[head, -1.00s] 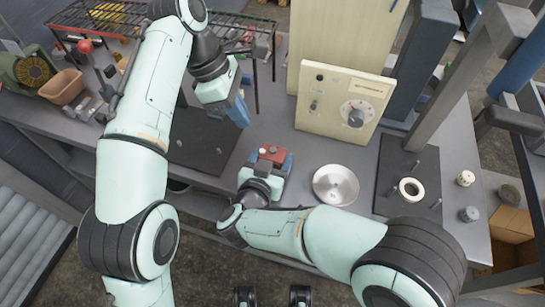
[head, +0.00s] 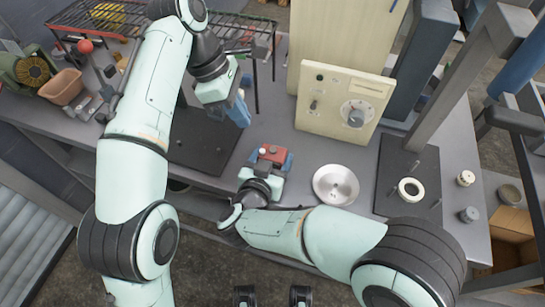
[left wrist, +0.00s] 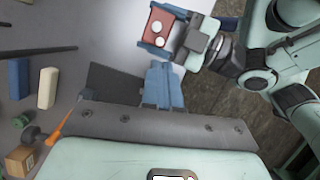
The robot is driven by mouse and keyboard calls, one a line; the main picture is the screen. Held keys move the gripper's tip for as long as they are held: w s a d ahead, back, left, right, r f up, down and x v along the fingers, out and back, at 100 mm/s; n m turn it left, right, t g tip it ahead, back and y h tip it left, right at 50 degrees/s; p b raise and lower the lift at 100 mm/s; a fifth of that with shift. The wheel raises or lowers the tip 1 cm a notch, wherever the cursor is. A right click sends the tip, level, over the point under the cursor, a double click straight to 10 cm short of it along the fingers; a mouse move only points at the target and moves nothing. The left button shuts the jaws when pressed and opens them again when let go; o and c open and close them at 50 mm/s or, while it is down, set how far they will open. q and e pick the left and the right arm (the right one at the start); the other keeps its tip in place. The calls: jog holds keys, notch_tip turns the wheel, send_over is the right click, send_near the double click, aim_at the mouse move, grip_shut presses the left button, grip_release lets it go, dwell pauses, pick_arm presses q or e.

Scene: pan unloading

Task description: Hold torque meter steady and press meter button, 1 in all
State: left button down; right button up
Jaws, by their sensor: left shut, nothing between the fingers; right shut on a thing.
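The torque meter (head: 270,153), a small red box, is held between the blue fingers of my right gripper (head: 272,161) above the front of the bench. In the left wrist view the red meter (left wrist: 157,24) shows two white round spots on its face; I cannot tell which is the button. The right gripper is shut on it. My left gripper (head: 243,119) is shut and empty, up and to the left of the meter in the head view. Its blue fingers (left wrist: 162,88) are together in the left wrist view, apart from the meter.
A cream panel with a dial (head: 346,106) stands behind the meter. A metal bowl (head: 335,185) sits to its right, near a dark plate with a cream ring (head: 411,190). Another dark plate (head: 200,150) lies below the left arm. A pinkish bin (head: 62,86) is at far left.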

aim_at(262, 151)
pick_arm(q)
jog(key=d+t, duration=0.1)
jog(key=t, duration=0.1)
jog(key=s+d+r+n+t+h, duration=0.1)
jog(key=t, duration=0.2)
jog(key=d+r+n+t+h, duration=0.1)
jog(key=t, duration=0.1)
jog(key=shift+s+d, duration=0.3)
jog(key=shift+f, duration=0.1)
dwell(0.3)
jog(key=shift+f, duration=4.35)
jog(key=shift+f, duration=0.4)
